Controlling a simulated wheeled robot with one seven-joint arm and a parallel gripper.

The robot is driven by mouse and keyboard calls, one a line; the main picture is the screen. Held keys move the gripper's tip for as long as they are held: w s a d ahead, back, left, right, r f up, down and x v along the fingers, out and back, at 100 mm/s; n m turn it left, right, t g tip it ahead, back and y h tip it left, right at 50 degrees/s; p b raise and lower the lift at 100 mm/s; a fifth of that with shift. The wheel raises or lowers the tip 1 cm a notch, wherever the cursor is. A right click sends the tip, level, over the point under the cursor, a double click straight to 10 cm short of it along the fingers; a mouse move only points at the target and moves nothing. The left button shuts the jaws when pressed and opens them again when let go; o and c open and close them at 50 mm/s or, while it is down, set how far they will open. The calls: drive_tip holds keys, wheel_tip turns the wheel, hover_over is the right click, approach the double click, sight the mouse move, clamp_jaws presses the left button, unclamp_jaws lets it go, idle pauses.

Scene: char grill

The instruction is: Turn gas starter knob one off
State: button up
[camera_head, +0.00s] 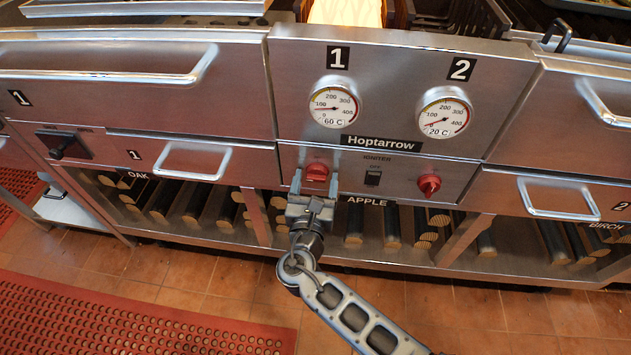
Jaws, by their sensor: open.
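The left red knob (317,172), under gauge 1, is on the lower panel of the steel grill front. My gripper (315,184) is at this knob, with its fingers open, one on each side of it. Whether the fingers touch the knob cannot be told from this view. The lower part of the knob is partly hidden by my gripper. A second red knob (428,186) sits to the right, under gauge 2. A black igniter switch (373,178) lies between the two knobs.
Gauge 1 (335,103) and gauge 2 (444,112) are above the knobs. Drawer handles (192,161) stick out at left and right (572,201). A black knob (62,148) is far left. Logs fill the shelf below. A red mat (130,318) lies on the tiled floor.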

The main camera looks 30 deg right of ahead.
drive_tip(key=shift+c, duration=0.3)
drive_tip(key=c, duration=0.9)
drive_tip(key=shift+c, duration=0.2)
drive_tip(key=shift+m, duration=0.3)
drive_tip(key=m+b, duration=0.3)
drive_tip(key=shift+a+f, duration=0.1)
drive_tip(key=shift+f, duration=0.1)
drive_tip(key=m+b, duration=0.4)
drive_tip(key=m, duration=0.1)
drive_tip(key=shift+m, duration=0.4)
drive_tip(key=shift+w+a+r+m+b, duration=0.1)
drive_tip(key=shift+r+m+b, duration=0.05)
drive_tip(key=shift+m+b, duration=1.85)
drive_tip(key=shift+r+m+b, duration=0.15)
drive_tip(key=shift+m+b, duration=1.55)
drive_tip(key=shift+m, duration=0.5)
drive_tip(key=shift+r, duration=0.1)
